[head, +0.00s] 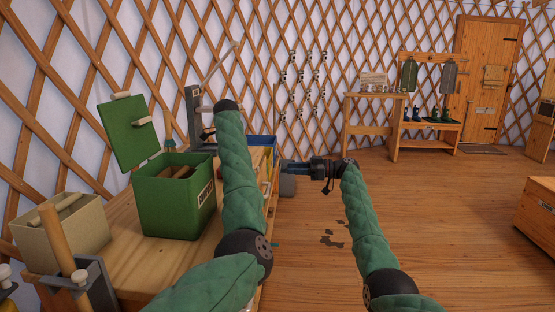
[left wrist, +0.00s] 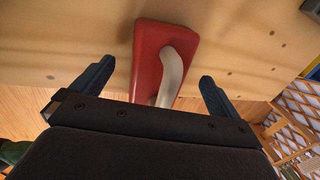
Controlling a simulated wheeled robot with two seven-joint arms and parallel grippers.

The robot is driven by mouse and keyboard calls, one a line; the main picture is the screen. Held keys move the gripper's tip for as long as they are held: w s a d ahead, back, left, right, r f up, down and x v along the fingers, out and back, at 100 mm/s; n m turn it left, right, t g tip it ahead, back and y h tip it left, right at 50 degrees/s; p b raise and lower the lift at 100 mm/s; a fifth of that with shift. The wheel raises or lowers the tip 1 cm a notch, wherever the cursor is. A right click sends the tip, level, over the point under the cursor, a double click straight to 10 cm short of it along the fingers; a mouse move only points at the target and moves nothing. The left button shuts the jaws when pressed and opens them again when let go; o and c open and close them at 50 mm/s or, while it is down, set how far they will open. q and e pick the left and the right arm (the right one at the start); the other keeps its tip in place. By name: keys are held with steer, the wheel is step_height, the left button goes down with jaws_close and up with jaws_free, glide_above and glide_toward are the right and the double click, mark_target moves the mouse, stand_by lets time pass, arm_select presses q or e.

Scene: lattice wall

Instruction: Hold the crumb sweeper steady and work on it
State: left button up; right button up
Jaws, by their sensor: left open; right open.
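The crumb sweeper (left wrist: 168,62) shows in the left wrist view as a red block with a pale curved handle, on the wooden bench top. My left gripper (left wrist: 158,71) is open, one finger on each side of the sweeper in the picture, with visible gaps and nothing gripped. The near end of the sweeper is hidden behind the gripper body. In the head view I cannot make out the sweeper; my left arm covers part of the bench. My right gripper (head: 298,167) is open and points left, beside the bench's right edge.
On the bench (head: 133,222) stand an open green box (head: 165,208) and a beige bin (head: 85,232). A blue bin (head: 262,142) is partly behind my left arm. The wooden floor (head: 430,210) to the right is largely clear, with a chest (head: 537,215) at the far right.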

arm_select(q)
steer(key=shift+s+r+p, duration=0.25)
steer(key=shift+r+p, duration=0.8)
steer(key=shift+r, duration=0.25)
steer(key=shift+s+r+p, duration=0.2)
steer(key=shift+r+p, duration=0.85)
steer(key=shift+r, duration=0.2)
